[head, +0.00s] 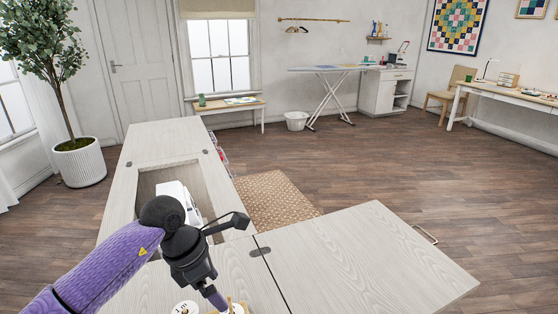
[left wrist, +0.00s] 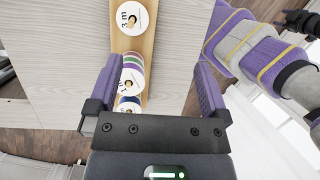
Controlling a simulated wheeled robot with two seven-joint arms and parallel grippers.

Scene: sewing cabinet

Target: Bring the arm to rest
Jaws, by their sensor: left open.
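My left gripper (head: 213,296) reaches down over the front of the pale wooden cabinet top. In the left wrist view its two purple fingers (left wrist: 155,88) stand wide apart with nothing gripped between them. Below them is a wooden strip (left wrist: 147,45) with pegs that holds white-faced spools. One spool, marked 3 m (left wrist: 131,19), lies at the far end. A spool with coloured bands (left wrist: 132,65) and another spool (left wrist: 128,103) show between the fingers, apart from them as far as I can tell. In the head view a spool marked 1 m (head: 185,308) shows at the bottom edge. My right gripper is not clearly seen.
The cabinet top (head: 165,140) has a recess with a white machine (head: 172,190) close behind my left wrist. A hinged leaf (head: 370,255) extends right and is clear. A patterned rug (head: 275,200) lies behind. My own purple arm links show in the left wrist view.

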